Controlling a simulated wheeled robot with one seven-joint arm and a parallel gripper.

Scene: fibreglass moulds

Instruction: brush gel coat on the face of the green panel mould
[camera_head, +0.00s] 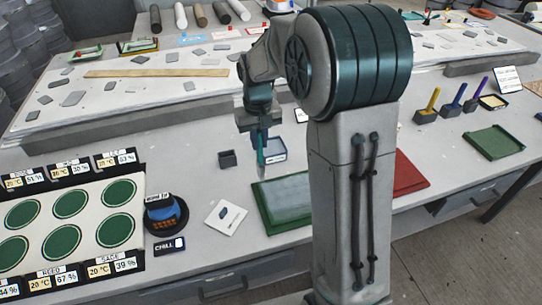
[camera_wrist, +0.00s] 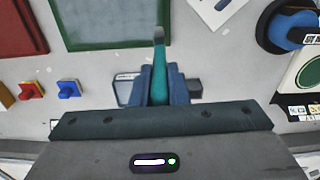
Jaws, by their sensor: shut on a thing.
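The green panel mould (camera_head: 282,204) lies flat on the near bench, its right part hidden behind my arm. In the wrist view the mould (camera_wrist: 110,25) shows a grey-green face inside a darker green rim. My gripper (camera_head: 262,138) is shut on a teal-handled brush (camera_wrist: 160,75), which points down. The brush tip is near the mould's back left corner in the head view and overlaps its edge in the wrist view; I cannot tell whether it touches. A small pale blue-grey tray (camera_head: 273,155) stands just behind the brush, partly hidden by it.
A dark cup (camera_head: 228,159) stands left of the brush. A red panel (camera_head: 408,175) lies right of my arm. A white card (camera_head: 226,217) and a round blue-and-black device (camera_head: 165,214) lie left of the mould. Brushes in holders (camera_head: 427,115) and a green tray (camera_head: 495,143) are farther right.

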